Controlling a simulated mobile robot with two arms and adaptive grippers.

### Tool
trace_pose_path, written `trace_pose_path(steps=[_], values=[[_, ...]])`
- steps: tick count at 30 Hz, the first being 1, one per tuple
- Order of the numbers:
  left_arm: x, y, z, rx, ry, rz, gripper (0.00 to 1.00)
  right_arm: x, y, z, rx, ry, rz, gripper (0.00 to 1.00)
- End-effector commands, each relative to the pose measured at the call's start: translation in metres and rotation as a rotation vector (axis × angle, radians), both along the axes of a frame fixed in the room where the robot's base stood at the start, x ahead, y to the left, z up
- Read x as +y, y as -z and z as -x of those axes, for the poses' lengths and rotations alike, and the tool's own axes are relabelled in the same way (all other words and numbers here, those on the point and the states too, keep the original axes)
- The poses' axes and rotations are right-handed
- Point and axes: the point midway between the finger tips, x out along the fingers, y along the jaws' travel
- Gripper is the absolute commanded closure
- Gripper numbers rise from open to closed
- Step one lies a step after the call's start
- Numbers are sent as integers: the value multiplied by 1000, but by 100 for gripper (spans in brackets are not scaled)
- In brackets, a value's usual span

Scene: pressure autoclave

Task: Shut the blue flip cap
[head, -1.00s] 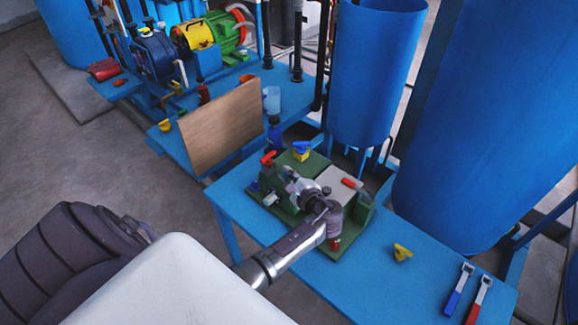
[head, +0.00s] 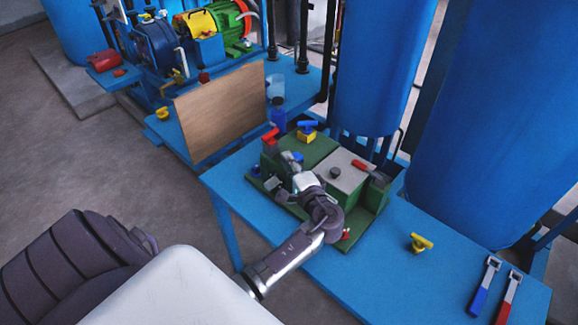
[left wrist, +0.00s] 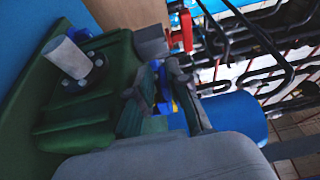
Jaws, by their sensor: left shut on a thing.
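My left gripper (head: 291,166) is over the left part of a green fixture (head: 322,148) on the blue table. A small blue part (head: 298,156), seemingly the blue flip cap, shows at its fingertips. In the left wrist view the fingers (left wrist: 162,97) are shut around a blue piece (left wrist: 164,84), with a bit of yellow behind it. The fingers and wrist hide most of the cap, so I cannot tell its angle. My right gripper is not in view.
A red-handled part (head: 270,137) and a yellow valve with a blue handle (head: 306,131) stand close by at the back. A grey plate (head: 342,172) is to the right. A yellow valve (head: 420,243) and two levers lie farther right. Blue tanks stand behind.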

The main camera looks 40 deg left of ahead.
Motion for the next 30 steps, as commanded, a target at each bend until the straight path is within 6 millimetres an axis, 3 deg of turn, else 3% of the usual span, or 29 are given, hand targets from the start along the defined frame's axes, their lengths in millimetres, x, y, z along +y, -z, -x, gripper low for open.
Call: trace_pose_path(steps=[1,13,14,17,30], values=[[2,-7,-2,-22,1,-7,100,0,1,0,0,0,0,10],[2,-7,-2,-25,0,-6,100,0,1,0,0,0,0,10],[2,-7,-2,-25,0,-6,81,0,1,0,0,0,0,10],[2,-6,-2,-22,0,-6,67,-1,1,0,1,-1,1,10],[0,1,0,-8,-1,1,67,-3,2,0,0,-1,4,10]])
